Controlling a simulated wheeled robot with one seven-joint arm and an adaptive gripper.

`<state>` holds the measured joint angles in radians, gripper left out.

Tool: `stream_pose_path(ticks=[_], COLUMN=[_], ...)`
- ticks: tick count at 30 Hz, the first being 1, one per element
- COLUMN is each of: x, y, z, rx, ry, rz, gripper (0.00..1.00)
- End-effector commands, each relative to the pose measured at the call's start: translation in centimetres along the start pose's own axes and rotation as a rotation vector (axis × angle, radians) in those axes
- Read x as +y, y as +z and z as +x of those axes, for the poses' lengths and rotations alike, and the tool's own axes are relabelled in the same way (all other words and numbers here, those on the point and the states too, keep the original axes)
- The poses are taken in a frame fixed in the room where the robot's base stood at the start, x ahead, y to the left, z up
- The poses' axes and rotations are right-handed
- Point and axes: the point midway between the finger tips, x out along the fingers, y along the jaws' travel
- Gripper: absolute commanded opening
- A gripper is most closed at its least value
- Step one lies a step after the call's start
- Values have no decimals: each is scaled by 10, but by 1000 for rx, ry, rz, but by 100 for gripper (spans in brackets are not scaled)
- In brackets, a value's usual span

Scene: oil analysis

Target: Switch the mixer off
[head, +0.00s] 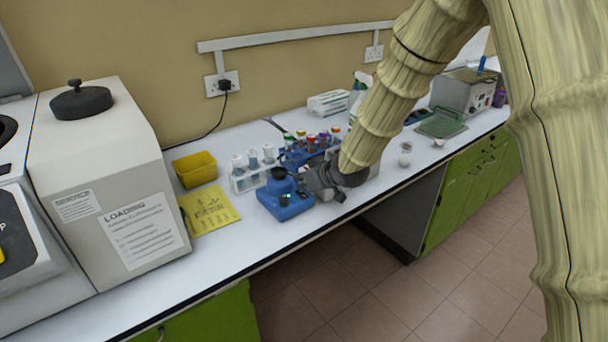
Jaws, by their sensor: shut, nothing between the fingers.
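The mixer (290,202) is a small blue device with a dark round cup on top, standing near the bench's front edge. A small green light shows on its front, beside a dark knob. My gripper (338,192) is shut and empty, just right of the mixer at about its height. Whether its fingers touch the mixer I cannot tell. My arm comes down from the upper right and hides part of the bench behind the gripper.
A rack of tubes (252,178) stands behind the mixer, with colour-capped bottles (310,142) close by. A yellow tub (195,169) and yellow sheet (209,210) lie left. A large white machine (105,180) fills the far left. Small clear cups (405,155) stand right.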

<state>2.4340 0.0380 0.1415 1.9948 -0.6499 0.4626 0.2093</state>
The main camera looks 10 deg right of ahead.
Motion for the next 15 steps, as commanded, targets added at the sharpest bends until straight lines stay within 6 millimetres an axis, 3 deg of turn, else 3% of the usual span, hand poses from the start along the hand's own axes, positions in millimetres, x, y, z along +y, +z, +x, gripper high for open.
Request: stream_pose_path(ticks=[15], x=[0], y=[3], z=[5], rx=[1], ry=[0], rz=[1], gripper=[0])
